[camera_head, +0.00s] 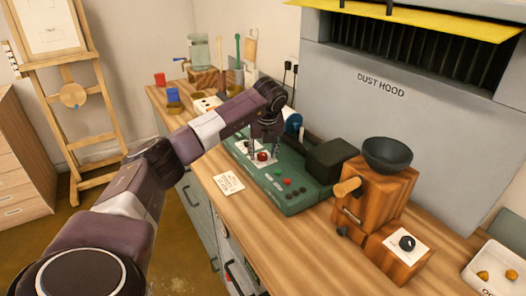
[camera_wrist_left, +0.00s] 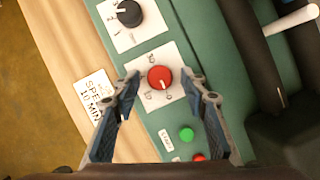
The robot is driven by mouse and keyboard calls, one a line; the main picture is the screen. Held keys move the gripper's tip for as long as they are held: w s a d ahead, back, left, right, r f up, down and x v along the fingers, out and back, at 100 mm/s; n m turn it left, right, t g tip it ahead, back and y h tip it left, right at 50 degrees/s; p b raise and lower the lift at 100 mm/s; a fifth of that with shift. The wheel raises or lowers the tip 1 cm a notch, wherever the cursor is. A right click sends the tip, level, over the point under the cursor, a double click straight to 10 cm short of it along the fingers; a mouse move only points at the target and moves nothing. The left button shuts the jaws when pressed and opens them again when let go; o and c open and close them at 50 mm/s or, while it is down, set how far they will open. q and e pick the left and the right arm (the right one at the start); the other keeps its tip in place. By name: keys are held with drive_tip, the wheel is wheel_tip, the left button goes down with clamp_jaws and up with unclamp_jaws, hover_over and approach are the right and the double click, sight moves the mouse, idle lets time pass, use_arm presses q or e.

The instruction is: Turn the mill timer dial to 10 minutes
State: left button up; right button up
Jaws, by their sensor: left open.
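A green machine (camera_head: 290,188) stands on the wooden bench. Its red dial (camera_head: 263,156) sits on a white plate and also shows in the left wrist view (camera_wrist_left: 159,77), with a pale pointer mark toward the bottom of that picture. My right gripper is not in view.
A green button (camera_wrist_left: 186,134) and red button (camera_wrist_left: 198,157) are near the dial. A card (camera_head: 228,183) reading partly "10 MIN" lies on the bench. A wooden grinder (camera_head: 375,193) with its own black dial (camera_head: 407,243) stands right, before the dust hood (camera_head: 400,120).

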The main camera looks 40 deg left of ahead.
use_arm(q)
drive_tip(key=shift+c, duration=0.5)
clamp_jaws()
drive_tip(key=shift+a, duration=0.1)
drive_tip(key=m+t, duration=0.1)
drive_tip(key=m, duration=0.2)
drive_tip(key=shift+s+a+h+b, duration=0.1)
drive_tip(key=shift+s+h+b, duration=0.05)
drive_tip(key=shift+h+b, duration=0.25)
drive_tip(key=m+h, duration=0.1)
drive_tip(key=m, duration=0.2)
drive_tip(key=shift+a+m+t, duration=0.15)
drive_tip(key=shift+m+t, duration=0.15)
drive_tip(key=m+h+p, duration=0.1)
drive_tip(key=m+h, duration=0.1)
drive_tip(key=m, duration=0.3)
drive_tip(key=shift+a+r, duration=0.1)
drive_tip(key=shift+a, duration=0.05)
